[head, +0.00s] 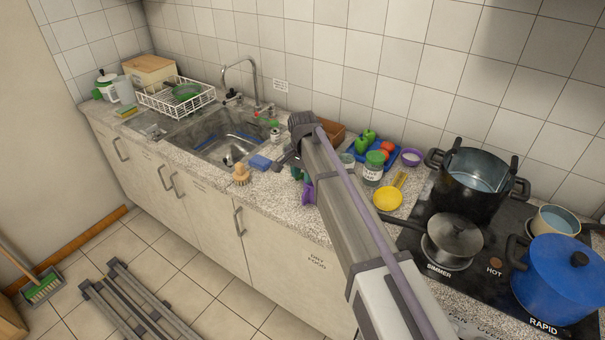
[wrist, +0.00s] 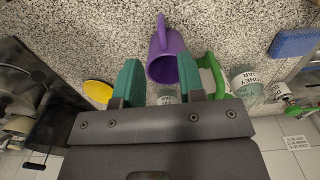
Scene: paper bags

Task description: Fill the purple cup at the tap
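The purple cup (head: 308,194) stands on the speckled counter near its front edge, partly hidden behind my arm in the head view. In the wrist view the purple cup (wrist: 166,58) lies just ahead of my gripper, its handle pointing up in the picture. My gripper (wrist: 158,78) has its two green fingers apart, with the cup's rim by the right finger; I cannot tell whether they touch. In the head view my gripper (head: 300,173) is mostly hidden by my arm. The tap (head: 254,82) curves over the steel sink (head: 212,142) at the left.
A blue sponge (head: 260,163) and a brush (head: 241,174) lie between sink and cup. Pots (head: 470,187) crowd the hob.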

